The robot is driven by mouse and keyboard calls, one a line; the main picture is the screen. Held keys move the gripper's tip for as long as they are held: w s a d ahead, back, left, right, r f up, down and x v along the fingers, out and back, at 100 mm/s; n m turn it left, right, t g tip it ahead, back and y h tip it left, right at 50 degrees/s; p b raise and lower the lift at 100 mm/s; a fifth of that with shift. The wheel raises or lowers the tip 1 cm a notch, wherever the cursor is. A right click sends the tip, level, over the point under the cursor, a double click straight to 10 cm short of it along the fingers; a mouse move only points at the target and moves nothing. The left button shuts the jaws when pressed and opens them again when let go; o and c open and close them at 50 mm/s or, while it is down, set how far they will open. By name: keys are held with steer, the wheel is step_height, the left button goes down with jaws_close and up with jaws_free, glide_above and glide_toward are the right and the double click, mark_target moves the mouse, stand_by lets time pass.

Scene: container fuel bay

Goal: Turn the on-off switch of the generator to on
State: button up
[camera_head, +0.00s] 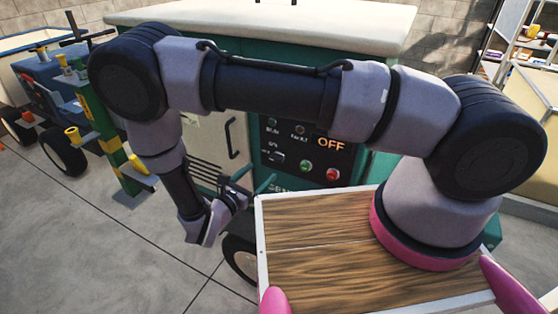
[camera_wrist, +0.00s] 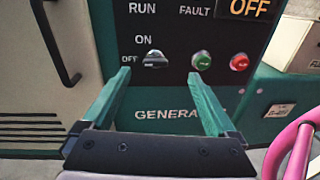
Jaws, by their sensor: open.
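The generator (camera_head: 380,165) is a green cabinet with a cream top and a black control panel. Its on-off switch (camera_wrist: 155,60) is a small dark knob, labelled ON above and OFF to the left; its pointer appears turned toward OFF. In the head view the switch (camera_head: 277,157) is small and dim. The display (camera_wrist: 250,8) reads OFF in orange. My gripper (camera_wrist: 159,76) is open and empty, with its green fingers pointing at the panel. The switch shows between and beyond the fingertips; no contact is visible.
A green button (camera_wrist: 202,61) and a red button (camera_wrist: 240,62) sit right of the switch. A door handle (camera_wrist: 57,40) is at left. A green stand with yellow knobs (camera_head: 112,140) and a wheeled blue machine (camera_head: 45,85) stand left. Clear floor lies in front.

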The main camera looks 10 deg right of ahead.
mark_target(275, 160)
steer(key=shift+n+t+y, duration=0.4)
steer(key=shift+n+t, duration=0.2)
steer(key=shift+n, duration=0.1)
steer(key=x, duration=0.3)
steer(key=f+x, duration=0.1)
steer(key=x, duration=0.2)
steer(key=f+x, duration=0.1)
steer(key=x, duration=0.3)
steer(key=shift+d, duration=0.1)
steer(key=shift+c, duration=0.3)
steer(key=c, duration=1.3)
